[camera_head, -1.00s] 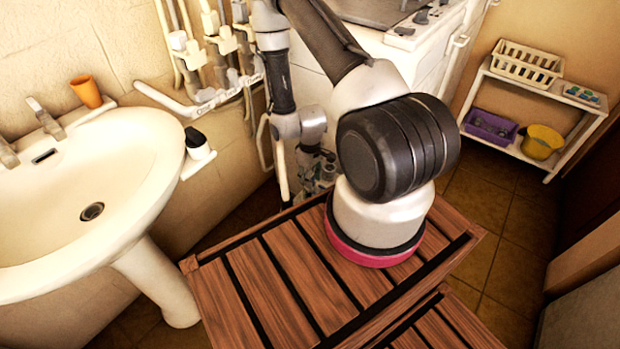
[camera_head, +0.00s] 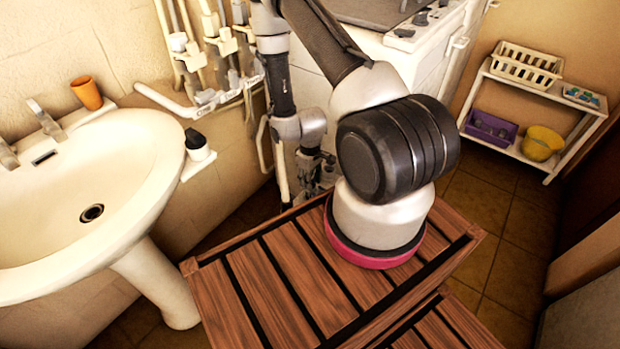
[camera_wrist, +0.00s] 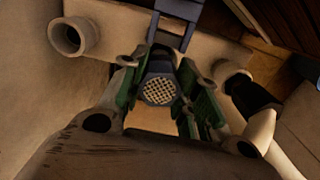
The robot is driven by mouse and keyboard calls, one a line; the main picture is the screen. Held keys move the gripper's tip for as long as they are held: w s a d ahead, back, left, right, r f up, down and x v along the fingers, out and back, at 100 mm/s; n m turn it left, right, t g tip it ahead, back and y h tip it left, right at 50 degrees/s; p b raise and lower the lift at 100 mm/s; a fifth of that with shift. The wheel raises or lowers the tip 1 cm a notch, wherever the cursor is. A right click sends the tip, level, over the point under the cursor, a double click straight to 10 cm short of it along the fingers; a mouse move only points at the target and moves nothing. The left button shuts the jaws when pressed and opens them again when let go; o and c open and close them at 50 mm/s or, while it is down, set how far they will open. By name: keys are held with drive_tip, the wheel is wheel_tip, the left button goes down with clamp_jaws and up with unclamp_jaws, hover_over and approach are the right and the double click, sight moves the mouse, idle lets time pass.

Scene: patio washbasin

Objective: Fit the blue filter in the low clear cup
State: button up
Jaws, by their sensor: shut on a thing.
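My gripper (camera_wrist: 162,78) shows in the wrist view with its two green-padded fingers closed on the blue filter. The filter (camera_wrist: 159,90) is a dark blue-grey piece with a pale mesh face turned toward the camera, between the fingers. A blue-grey frame-like part (camera_wrist: 172,38) lies just beyond it; I cannot tell whether it belongs to the filter. In the head view my gripper (camera_head: 312,165) is low beside the white cabinet, partly hidden by my arm, and the filter cannot be made out. I cannot pick out the low clear cup for certain in either view.
White pipes (camera_head: 190,104) with fittings run along the wall right of the washbasin (camera_head: 110,165). A white cabinet (camera_head: 312,80) stands behind my arm. An orange cup (camera_head: 87,93) sits on the basin. A shelf (camera_head: 511,146) with baskets is at right.

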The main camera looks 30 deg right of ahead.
drive_tip(key=shift+f, duration=0.6)
drive_tip(key=o, duration=0.7)
drive_tip(key=shift+r, duration=0.15)
drive_tip(key=shift+r, duration=5.4)
